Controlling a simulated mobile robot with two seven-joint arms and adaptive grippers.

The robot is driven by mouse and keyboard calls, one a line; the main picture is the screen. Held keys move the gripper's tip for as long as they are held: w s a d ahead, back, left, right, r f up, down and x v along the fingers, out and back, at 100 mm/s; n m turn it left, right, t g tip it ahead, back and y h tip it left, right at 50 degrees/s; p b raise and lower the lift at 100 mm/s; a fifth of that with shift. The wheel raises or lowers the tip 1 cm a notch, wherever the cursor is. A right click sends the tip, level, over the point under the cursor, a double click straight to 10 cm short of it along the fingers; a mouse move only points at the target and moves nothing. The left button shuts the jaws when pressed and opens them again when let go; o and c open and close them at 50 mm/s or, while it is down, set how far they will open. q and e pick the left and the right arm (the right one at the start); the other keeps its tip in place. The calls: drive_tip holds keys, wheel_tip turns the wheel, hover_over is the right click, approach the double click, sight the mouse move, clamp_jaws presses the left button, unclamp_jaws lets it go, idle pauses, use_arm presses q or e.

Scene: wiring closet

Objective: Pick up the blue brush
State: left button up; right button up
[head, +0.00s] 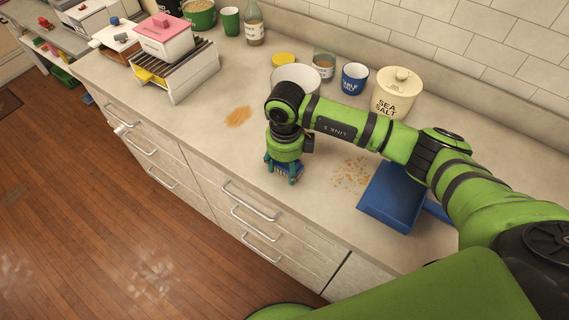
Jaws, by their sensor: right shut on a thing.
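My right gripper (283,173) points down over the counter near its front edge, left of the crumbs. It is shut on the blue brush (287,169), of which only a small blue part shows between and beside the fingers. The rest of the brush is hidden by the gripper and wrist. I cannot tell whether the brush touches the counter. My left gripper is not in view.
A blue dustpan (393,195) lies right of the scattered crumbs (352,173), partly under my right arm. An orange-brown spill (238,117) is to the left. A white bowl (297,77), blue cup (354,78) and sea salt jar (397,92) stand behind my arm.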

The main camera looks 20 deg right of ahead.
wheel_tip(320, 180, up, 3)
drive_tip(key=shift+w+r+b, duration=0.1)
drive_tip(key=shift+w+b, duration=0.05)
drive_tip(key=shift+b, duration=0.85)
drive_tip(key=s+d+r+b, duration=0.4)
drive_tip(key=s+d+r, duration=0.3)
drive_tip(key=s, duration=0.2)
drive_tip(key=shift+s+r, duration=0.35)
